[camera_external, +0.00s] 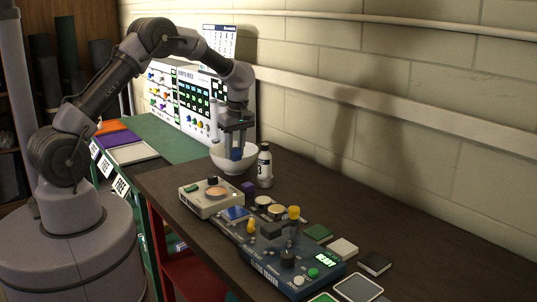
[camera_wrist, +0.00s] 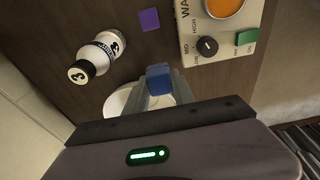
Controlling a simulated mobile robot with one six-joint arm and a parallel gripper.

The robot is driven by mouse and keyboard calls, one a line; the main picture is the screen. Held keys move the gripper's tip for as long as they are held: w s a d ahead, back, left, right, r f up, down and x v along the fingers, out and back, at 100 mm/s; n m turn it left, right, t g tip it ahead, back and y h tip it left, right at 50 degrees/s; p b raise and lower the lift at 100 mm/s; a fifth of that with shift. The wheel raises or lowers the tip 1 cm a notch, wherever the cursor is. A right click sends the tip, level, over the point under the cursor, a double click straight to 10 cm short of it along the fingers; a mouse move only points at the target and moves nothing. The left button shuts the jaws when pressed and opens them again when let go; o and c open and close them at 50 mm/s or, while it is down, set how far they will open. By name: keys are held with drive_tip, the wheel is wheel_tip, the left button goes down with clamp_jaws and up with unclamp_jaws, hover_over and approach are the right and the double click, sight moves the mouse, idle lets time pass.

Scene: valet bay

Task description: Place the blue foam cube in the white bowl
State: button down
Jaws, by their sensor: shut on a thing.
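My gripper (camera_external: 236,150) is shut on the blue foam cube (camera_wrist: 159,76). In the external view the cube (camera_external: 236,154) shows between the fingertips, over the white bowl (camera_external: 219,159), with its lower part at or below the rim line. In the wrist view the bowl (camera_wrist: 116,101) is mostly hidden behind my gripper (camera_wrist: 160,88), with only part of its rim showing. I cannot tell whether the cube touches the bowl.
A white bottle with a dark label (camera_external: 265,168) stands close to the bowl's right. A purple cube (camera_external: 248,188) and a beige warmer device (camera_external: 211,198) are nearer the camera. A blue tester panel (camera_external: 285,262) and several small flat pieces lie farther along the dark bench.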

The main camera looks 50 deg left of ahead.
drive_tip(key=w+a+r+m+t+p, duration=0.1)
drive_tip(key=w+a+r+m+p, duration=0.25)
drive_tip(key=a+m+p, duration=0.2)
drive_tip(key=w+a+r+m+p, duration=0.3)
drive_tip(key=a+r+m+p, duration=0.1)
drive_tip(key=a+p, duration=0.2)
drive_tip(key=shift+n+h, duration=0.25)
drive_tip(key=shift+h, duration=0.05)
wheel_tip(320, 180, down, 11)
drive_tip(key=b, duration=0.8)
drive_tip(key=shift+w+f+b, duration=0.1)
drive_tip(key=shift+w+b, duration=0.05)
drive_tip(key=shift+b, duration=0.15)
drive_tip(key=c, duration=1)
unclamp_jaws()
